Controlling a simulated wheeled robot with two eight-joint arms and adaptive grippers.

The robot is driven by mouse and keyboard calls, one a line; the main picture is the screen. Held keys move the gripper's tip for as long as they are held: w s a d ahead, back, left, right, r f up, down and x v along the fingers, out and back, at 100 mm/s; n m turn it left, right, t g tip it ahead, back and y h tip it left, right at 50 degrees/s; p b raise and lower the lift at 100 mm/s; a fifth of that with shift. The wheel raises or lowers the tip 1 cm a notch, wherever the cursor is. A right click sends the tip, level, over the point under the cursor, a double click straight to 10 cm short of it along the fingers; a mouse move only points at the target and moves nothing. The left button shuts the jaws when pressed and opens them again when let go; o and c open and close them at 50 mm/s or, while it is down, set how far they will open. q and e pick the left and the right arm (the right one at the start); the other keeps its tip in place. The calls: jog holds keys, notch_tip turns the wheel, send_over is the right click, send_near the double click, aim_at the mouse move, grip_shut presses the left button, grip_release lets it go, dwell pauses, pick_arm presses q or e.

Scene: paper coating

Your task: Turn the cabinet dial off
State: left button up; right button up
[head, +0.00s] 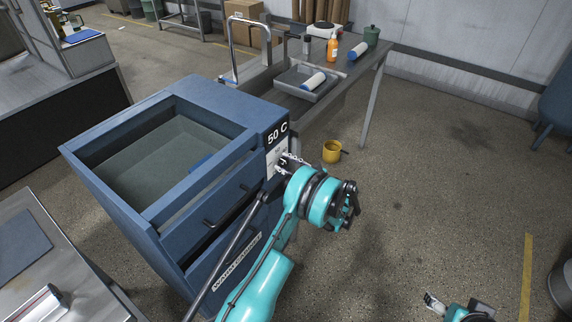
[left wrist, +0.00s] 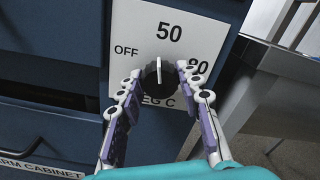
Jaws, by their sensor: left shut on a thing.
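The blue warm cabinet (head: 190,92) stands at the left centre in the head view, with a white dial plate on its front right. In the left wrist view the plate (left wrist: 190,30) reads OFF at left, 50 at top and 80 at right. The black dial (left wrist: 153,88) has a light pointer bar standing nearly upright, toward 50. My left gripper (left wrist: 159,72) is shut on the dial, one finger on each side. In the head view my left gripper (head: 287,164) is at the plate, and the dial is hidden. My right gripper (head: 433,302) is low at the bottom right, away from the cabinet.
The cabinet's top is open, and a label on it reads 50 C. Dark drawer handles (head: 228,206) stick out below. A bench with a grey tray (head: 290,78) and bottles stands behind. A yellow mug (head: 332,151) is beyond my left gripper.

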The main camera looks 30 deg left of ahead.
pick_arm(q)
jog(key=n, duration=0.5)
jog(key=shift+n, duration=0.4)
jog(key=n, duration=0.4)
jog(key=shift+n, duration=0.4)
jog(key=o, duration=1.2)
jog(key=shift+c, duration=0.2)
jog(key=s+d, duration=0.1)
jog(key=d, duration=1.1)
